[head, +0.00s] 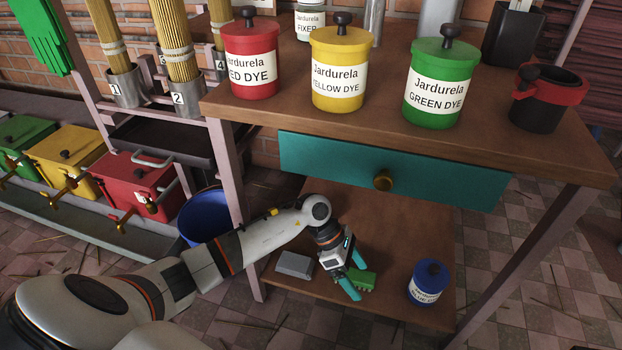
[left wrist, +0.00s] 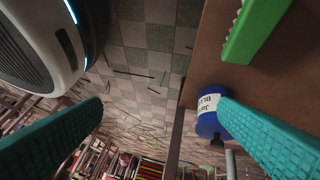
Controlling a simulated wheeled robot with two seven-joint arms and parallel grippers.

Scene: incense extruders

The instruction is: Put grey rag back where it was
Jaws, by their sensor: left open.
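A grey folded block that looks like the grey rag (head: 294,265) lies flat on the lower wooden shelf, left of my left gripper. My left gripper (head: 354,274) is over the lower shelf, with its teal fingers apart and nothing visible between them. A green block (head: 363,280) lies on the shelf right by the fingertips; whether they touch it is unclear. It also shows in the left wrist view (left wrist: 256,30), outside the gap between the fingers. The grey rag is not visible in the left wrist view. My right gripper is not in view.
A blue labelled jar (head: 428,281) stands on the shelf to the right. The tabletop (head: 385,122) and teal drawer (head: 390,172) overhang the shelf. A blue bucket (head: 203,215) stands left of the table leg. The shelf's middle is mostly bare.

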